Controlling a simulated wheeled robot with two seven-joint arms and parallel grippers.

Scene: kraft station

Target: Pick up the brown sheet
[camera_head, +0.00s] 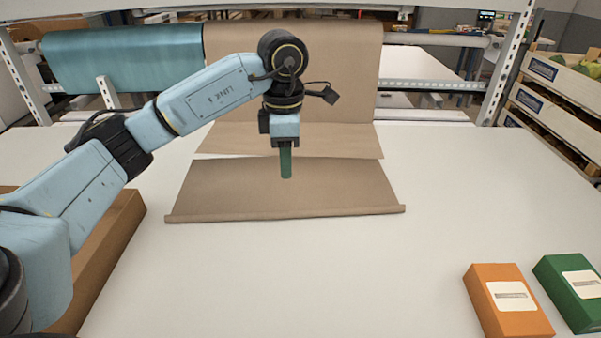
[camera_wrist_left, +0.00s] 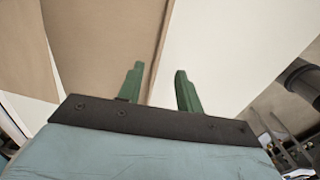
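The brown sheet (camera_head: 225,193) lies on the white table, its front edge slightly curled up. In the left wrist view the sheet (camera_wrist_left: 100,50) fills the left part, with its long edge running up between the fingers. My left gripper (camera_head: 286,165) points down over the sheet's middle in the head view. Its two green fingers (camera_wrist_left: 160,88) stand apart with nothing clamped between them. I cannot tell how high the fingertips are above the sheet. My right gripper is in neither view.
Brown paper (camera_head: 335,75) hangs from a roll behind the sheet, its loose end on the table. A teal roll (camera_head: 120,57) is beside it. A brown cardboard box (camera_head: 105,245) stands at left. An orange box (camera_head: 505,305) and a green box (camera_head: 570,290) lie at front right. The front middle is clear.

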